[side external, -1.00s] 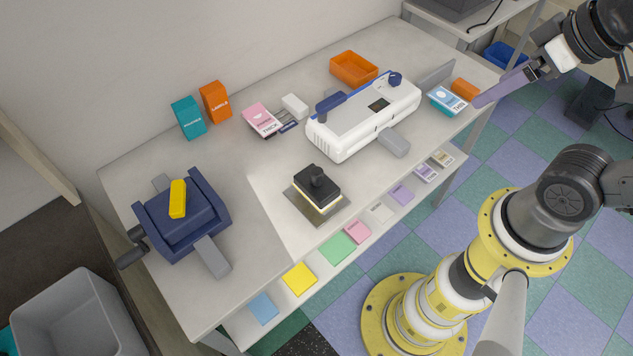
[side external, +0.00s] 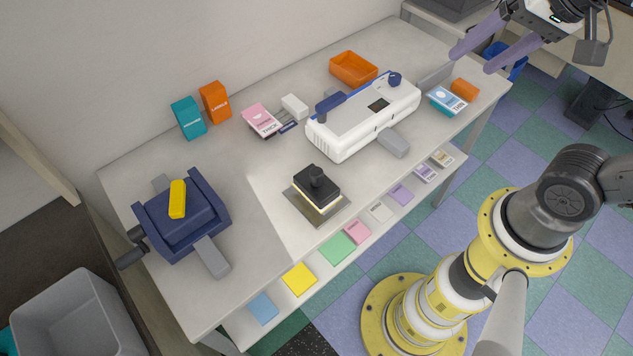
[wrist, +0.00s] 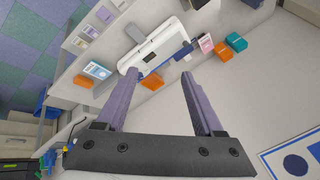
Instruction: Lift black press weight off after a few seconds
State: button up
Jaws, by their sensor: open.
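The black press weight (side external: 318,183), a dark block with a round knob, sits upright on a pale stack of sheets (side external: 322,208) over a flat grey plate (side external: 331,217) at the middle front of the table. My gripper (side external: 473,60) is at the upper right of the side view, high and far from the weight. Its two purple fingers are spread apart with nothing between them. In the wrist view my gripper (wrist: 162,85) is also open and empty; I cannot make out the weight there.
A white machine (side external: 362,115) stands right of the weight. A blue press with a yellow handle (side external: 182,213) stands at left. An orange tray (side external: 353,69) and several small boxes line the back. Coloured pads lie on the lower front shelf (side external: 323,261). The table between press and weight is clear.

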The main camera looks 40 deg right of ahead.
jog(key=w+a+m+g+y, duration=0.1)
jog(key=w+a+m+g, duration=0.1)
jog(key=w+a+m, duration=0.55)
jog(key=g, duration=0.4)
send_over(316, 171)
jog(key=f, duration=1.4)
jog(key=d+f, duration=0.1)
jog(key=f, duration=0.6)
jog(key=shift+w, duration=0.1)
jog(key=shift+a+f, duration=0.15)
jog(key=shift+f, duration=0.85)
jog(key=shift+a+f, duration=0.2)
jog(key=shift+f, duration=0.75)
jog(key=shift+a+f, duration=0.15)
jog(key=shift+f, duration=0.85)
grip_shut()
jog(key=shift+r, duration=0.1)
